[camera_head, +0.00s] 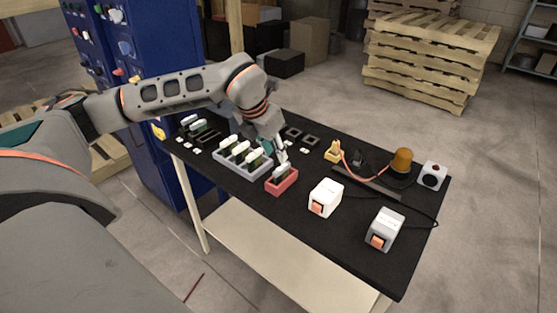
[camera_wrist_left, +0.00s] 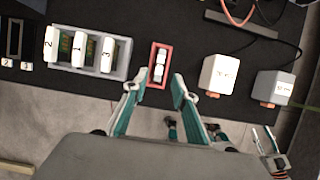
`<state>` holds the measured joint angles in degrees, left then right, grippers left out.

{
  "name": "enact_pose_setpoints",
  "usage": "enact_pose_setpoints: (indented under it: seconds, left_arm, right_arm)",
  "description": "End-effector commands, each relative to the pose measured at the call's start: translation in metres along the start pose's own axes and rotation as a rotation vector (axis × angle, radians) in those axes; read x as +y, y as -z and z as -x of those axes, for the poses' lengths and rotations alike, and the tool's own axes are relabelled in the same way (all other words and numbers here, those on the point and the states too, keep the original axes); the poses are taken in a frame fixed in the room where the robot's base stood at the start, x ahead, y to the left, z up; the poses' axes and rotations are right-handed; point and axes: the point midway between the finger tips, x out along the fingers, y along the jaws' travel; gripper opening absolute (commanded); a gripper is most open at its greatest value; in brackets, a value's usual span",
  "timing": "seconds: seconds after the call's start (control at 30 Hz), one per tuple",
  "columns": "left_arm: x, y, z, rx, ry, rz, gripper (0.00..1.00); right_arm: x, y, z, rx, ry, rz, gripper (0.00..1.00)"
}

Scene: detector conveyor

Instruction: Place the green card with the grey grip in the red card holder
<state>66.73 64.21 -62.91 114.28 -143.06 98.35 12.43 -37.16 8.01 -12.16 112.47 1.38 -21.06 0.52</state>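The red card holder (camera_head: 282,188) stands on the black-topped table and also shows in the wrist view (camera_wrist_left: 153,82). A card with a pale grip (camera_head: 280,170) stands in it, with green below the grip in the head view. In the wrist view its pale grip (camera_wrist_left: 160,66) lies within the red rim. My left gripper (camera_head: 279,154) is above and just behind the red holder. In the wrist view the left gripper (camera_wrist_left: 154,90) has its fingers spread apart with nothing between the tips.
A grey-blue rack (camera_head: 258,174) with several pale-gripped cards stands left of the red holder. An orange lamp (camera_head: 401,160) and cables lie farther right.

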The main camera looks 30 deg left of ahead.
Motion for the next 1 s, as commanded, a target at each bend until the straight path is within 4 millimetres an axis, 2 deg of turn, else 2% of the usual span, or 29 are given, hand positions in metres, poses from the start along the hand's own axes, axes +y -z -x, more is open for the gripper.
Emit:
enact_pose_setpoints:
  seconds: [0.1,0.27,0.87,0.97,1.0]
  left_arm:
    - [0.001,-0.001,0.017,-0.001,-0.001,0.0,0.27]
    - [0.0,0.0,0.028,-0.001,-0.001,0.0,0.27]
    - [-0.001,0.0,0.029,0.0,0.002,-0.002,0.27]
    - [-0.015,0.002,0.024,-0.002,0.04,-0.027,0.27]
    - [-0.028,0.003,0.021,-0.005,0.073,-0.048,0.27]
  right_arm:
    - [0.0,0.001,0.001,0.0,0.0,0.0,0.4]
    - [0.0,0.001,0.001,0.0,0.0,0.0,0.4]
    - [0.0,0.001,0.001,-0.001,0.0,0.0,0.4]
    - [0.0,0.001,0.001,0.0,0.0,0.0,0.4]
    - [0.0,0.001,0.001,0.0,0.0,0.0,0.4]
